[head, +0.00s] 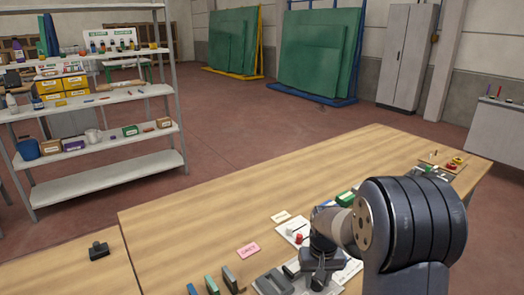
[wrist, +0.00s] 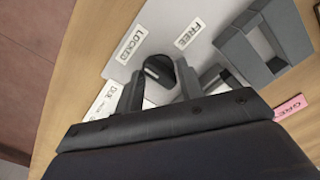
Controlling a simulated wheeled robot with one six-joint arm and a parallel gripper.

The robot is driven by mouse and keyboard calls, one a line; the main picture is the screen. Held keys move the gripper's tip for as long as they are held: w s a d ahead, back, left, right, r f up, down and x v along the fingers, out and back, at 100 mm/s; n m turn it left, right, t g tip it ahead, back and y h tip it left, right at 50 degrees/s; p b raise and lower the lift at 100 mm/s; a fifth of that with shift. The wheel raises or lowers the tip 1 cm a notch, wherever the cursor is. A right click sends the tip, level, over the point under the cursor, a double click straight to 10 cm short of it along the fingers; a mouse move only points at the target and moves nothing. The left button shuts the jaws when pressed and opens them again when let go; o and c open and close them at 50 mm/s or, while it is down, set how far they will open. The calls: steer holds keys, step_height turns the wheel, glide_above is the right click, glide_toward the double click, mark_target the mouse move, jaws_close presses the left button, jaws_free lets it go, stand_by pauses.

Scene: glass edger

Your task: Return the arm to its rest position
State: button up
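My arm reaches over the wooden table in the head view. My gripper (head: 320,282) points down, low over a light plate near the table's front edge. In the wrist view, my gripper (wrist: 160,82) has its two fingers spread apart. A dark rounded lever or knob (wrist: 158,69) lies between the fingertips; I cannot tell whether they touch it. The grey plate (wrist: 150,33) beneath carries labels LOCKED (wrist: 132,42) and FREE (wrist: 189,33). My gripper's body hides the lower part of the wrist view.
A grey block-like fixture (wrist: 262,45) stands right of the fingers, with a pink tag (wrist: 291,107) near it. Several upright pieces (head: 212,285) and a black object (head: 98,250) are on the table's left. Shelving (head: 110,165) stands at back left. The table's middle is clear.

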steer(key=m, duration=0.5)
steer(key=shift+m, duration=0.3)
steer(key=m, duration=0.5)
steer(key=shift+r+m, duration=0.25)
steer(key=shift+m, duration=0.05)
steer(key=shift+r, duration=0.75)
